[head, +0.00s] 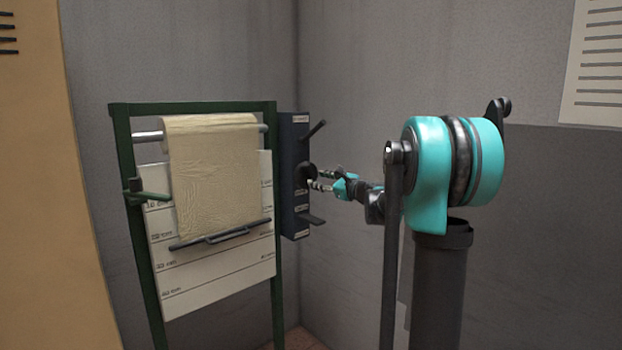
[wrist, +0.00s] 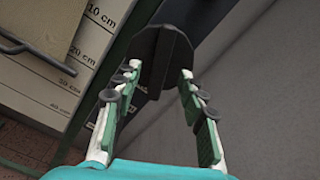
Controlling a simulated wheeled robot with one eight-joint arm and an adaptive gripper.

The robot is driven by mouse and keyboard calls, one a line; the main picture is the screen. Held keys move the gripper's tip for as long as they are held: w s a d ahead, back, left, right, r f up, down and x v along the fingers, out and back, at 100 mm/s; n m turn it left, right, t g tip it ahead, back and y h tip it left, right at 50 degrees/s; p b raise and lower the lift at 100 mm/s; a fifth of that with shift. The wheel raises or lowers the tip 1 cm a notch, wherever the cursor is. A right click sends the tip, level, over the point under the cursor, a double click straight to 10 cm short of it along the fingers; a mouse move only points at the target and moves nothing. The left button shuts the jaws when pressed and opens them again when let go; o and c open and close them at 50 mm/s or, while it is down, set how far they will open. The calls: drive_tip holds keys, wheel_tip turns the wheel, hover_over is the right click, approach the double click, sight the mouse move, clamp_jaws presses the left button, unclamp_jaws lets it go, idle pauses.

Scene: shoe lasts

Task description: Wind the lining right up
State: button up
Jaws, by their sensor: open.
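The cream lining (head: 212,170) hangs from a roller (head: 148,137) at the top of a green-framed stand. A dark bar with a handle (head: 222,237) crosses its lower end, partway down a white marked board (head: 215,285). A dark blue panel (head: 293,212) beside the stand carries a round black knob (head: 307,174) between an upper lever (head: 317,131) and a lower lever (head: 311,219). My gripper (head: 320,180) is open at the knob. In the wrist view my gripper's fingertips (wrist: 159,76) are apart, with a dark rounded piece (wrist: 158,48) ahead of them. I cannot tell whether they touch it.
A green bracket (head: 148,196) juts from the stand's left post. The board also shows in the wrist view with 10 cm and 20 cm marks (wrist: 95,35). Grey walls meet behind the panel. A tan cabinet (head: 60,220) stands at the far left.

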drive_tip(key=n, duration=1.4)
drive_tip(key=shift+n, duration=0.4)
drive_tip(key=n, duration=0.4)
drive_tip(key=shift+n, duration=0.4)
drive_tip(key=n, duration=1.6)
